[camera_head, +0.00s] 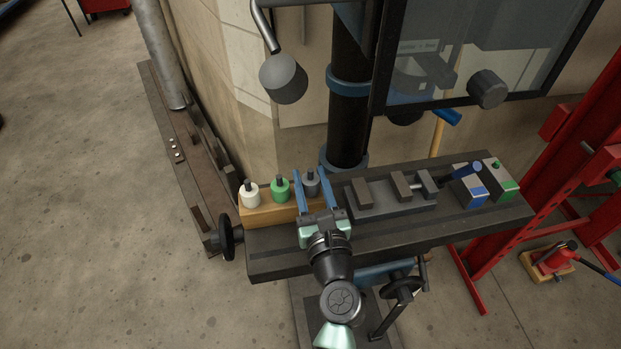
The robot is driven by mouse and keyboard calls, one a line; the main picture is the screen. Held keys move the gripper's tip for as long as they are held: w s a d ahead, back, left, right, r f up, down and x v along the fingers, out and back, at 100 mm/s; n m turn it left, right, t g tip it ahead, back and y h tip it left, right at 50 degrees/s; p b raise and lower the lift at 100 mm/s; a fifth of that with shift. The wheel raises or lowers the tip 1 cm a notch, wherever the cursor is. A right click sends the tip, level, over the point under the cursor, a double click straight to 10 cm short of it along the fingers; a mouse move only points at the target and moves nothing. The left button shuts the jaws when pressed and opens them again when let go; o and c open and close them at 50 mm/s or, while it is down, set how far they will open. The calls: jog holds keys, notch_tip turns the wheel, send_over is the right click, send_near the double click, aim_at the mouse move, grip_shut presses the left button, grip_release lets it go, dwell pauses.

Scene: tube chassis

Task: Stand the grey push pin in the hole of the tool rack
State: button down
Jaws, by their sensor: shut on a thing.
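The grey push pin (311,187), with a dark knob on top, is at the right end of the wooden tool rack (262,216). My gripper (311,176) reaches over the rack from the front, with its blue fingers on either side of the grey pin, shut on it. The pin's lower end is hidden behind my gripper, so I cannot tell whether it is in a hole. A white pin (249,193) and a green pin (280,189) stand upright in the rack to the left.
The rack is on a dark machine table (375,238). A black column (347,125) rises behind.

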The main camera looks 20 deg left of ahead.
jog(key=shift+c, duration=1.9)
grip_release()
jog(key=shift+s, duration=0.1)
jog(key=shift+s+d+f, duration=0.1)
jog(key=shift+s+d, duration=0.05)
jog(key=shift+s, duration=0.1)
jog(key=v, duration=1.2)
jog(key=shift+d+b, duration=0.15)
jog(key=shift+b, duration=0.2)
